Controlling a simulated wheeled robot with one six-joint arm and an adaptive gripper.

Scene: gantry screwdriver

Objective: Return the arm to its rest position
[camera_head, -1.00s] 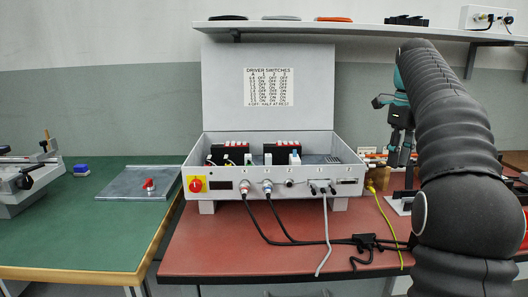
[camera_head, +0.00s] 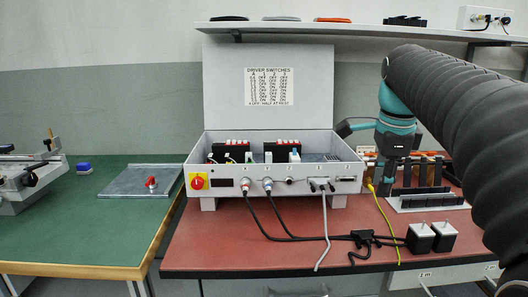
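My arm enters from the right edge and reaches toward the right end of the open grey control box (camera_head: 275,185). My gripper (camera_head: 384,188) is small and dark at the end of the teal wrist. It points down just right of the box, above or in front of the red bench top. I cannot tell whether its fingers are apart, and I see nothing clearly held in it.
A light rack with dark uprights (camera_head: 428,201) stands right of my gripper. Two dark blocks with pale tops (camera_head: 420,236) sit in front of it. Cables (camera_head: 325,235) hang from the box. A shelf (camera_head: 350,30) runs above. The green bench (camera_head: 90,230) is mostly clear.

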